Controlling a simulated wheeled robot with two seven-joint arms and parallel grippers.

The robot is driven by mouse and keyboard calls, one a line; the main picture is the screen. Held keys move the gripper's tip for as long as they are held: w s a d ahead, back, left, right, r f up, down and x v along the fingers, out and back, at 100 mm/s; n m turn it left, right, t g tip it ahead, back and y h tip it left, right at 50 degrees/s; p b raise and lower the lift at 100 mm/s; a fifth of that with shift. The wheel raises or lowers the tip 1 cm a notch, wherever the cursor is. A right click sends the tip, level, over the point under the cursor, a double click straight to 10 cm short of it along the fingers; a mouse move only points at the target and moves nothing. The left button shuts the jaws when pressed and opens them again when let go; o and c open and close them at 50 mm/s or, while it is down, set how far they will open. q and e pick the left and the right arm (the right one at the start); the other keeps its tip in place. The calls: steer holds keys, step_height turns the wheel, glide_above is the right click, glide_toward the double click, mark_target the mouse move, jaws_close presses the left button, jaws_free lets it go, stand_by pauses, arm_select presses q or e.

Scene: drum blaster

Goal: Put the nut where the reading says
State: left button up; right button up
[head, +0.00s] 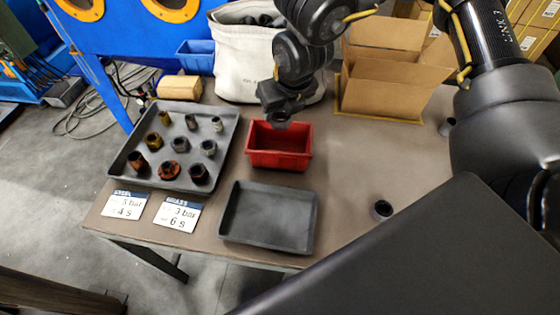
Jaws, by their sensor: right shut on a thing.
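My right gripper (278,108) is above the back part of the red bin (281,163), pointing down. It is shut on a small dark piece, probably the nut (280,118), which is mostly hidden by the jaws. A grey tray (228,128) on the left of the table holds several nuts and fittings in rusty, brassy and grey tones. Two white cards lie in front of it: the left card (127,204) seems to read steel, 5 bar, 4 s, and the right card (178,213) brass, 3 bar, 6 s. My left gripper is out of view.
An empty dark tray (268,217) lies in front of the red bin. A white canvas bag (240,65) and an open cardboard box (390,85) stand at the back. A blue cabinet (120,40) is behind the table.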

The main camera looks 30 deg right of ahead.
mark_target(279, 117)
steer(key=n, duration=0.1)
steer(key=f+n+y+b, duration=0.1)
steer(key=f+n, duration=0.1)
steer(key=shift+w+d+n+y+b, duration=0.2)
steer(key=shift+w+n+y+b, duration=0.1)
steer(key=shift+n, duration=0.1)
steer(key=n, duration=0.1)
steer(key=n+b, duration=0.1)
steer(key=f+n+g+y, duration=0.1)
steer(key=shift+w+n+b, duration=0.25)
steer(key=shift+n+b, duration=0.05)
steer(key=shift+b, duration=0.05)
steer(key=n, duration=0.1)
steer(key=f+n+y+b, duration=0.1)
steer(key=n, duration=0.1)
steer(key=shift+w+d+g, duration=0.1)
steer(key=shift+w+g, duration=0.1)
steer(key=shift+g, duration=0.2)
steer(key=shift+w+f+n+g+b, duration=0.1)
steer(key=shift+n+g+b, duration=0.4)
steer(key=shift+n, duration=0.6)
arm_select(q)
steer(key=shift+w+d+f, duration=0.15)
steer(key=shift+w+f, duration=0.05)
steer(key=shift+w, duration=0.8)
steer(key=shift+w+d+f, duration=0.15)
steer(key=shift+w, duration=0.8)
arm_select(e)
steer(key=shift+f, duration=5.05)
steer(key=shift+f, duration=0.1)
